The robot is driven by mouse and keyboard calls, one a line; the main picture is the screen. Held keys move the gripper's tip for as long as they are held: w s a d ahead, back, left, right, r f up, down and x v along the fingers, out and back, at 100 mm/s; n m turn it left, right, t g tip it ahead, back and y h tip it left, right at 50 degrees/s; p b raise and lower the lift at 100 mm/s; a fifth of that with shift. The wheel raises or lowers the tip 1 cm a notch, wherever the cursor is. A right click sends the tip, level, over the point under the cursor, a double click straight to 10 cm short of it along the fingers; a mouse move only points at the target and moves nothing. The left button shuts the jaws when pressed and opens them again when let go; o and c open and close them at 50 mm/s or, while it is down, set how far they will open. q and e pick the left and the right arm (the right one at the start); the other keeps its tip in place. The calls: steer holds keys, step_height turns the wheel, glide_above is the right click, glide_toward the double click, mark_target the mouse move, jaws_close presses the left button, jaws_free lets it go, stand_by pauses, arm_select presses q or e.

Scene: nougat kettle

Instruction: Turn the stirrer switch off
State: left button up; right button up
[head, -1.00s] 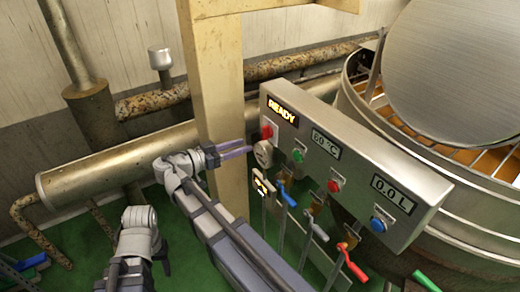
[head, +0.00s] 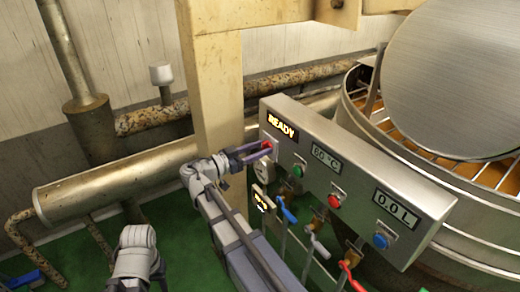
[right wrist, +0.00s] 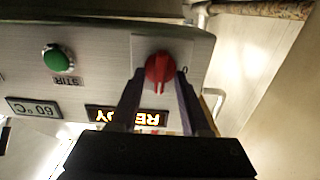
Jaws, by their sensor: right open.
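A red rotary knob (right wrist: 159,68) sits on a pale plate at the panel's end, beside the lit READY display (right wrist: 125,117). In the head view the knob (head: 267,144) is partly hidden by my right gripper (head: 260,152). In the right wrist view my right gripper (right wrist: 160,84) is open, with one finger on each side of the knob; I cannot tell whether they touch it. A green button (right wrist: 57,59) beside it has a label that seems to read STIR. My left gripper is not in view; only a grey left arm link shows.
The steel control panel (head: 345,140) also carries a red button (head: 335,200) and a blue button (head: 380,241). Valve levers hang below it. A wooden post (head: 216,90) stands close to the left of the panel. The big kettle (head: 490,215) is behind on the right.

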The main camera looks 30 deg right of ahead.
steer(key=shift+d, duration=0.15)
steer(key=shift+c, duration=0.3)
jaws_close()
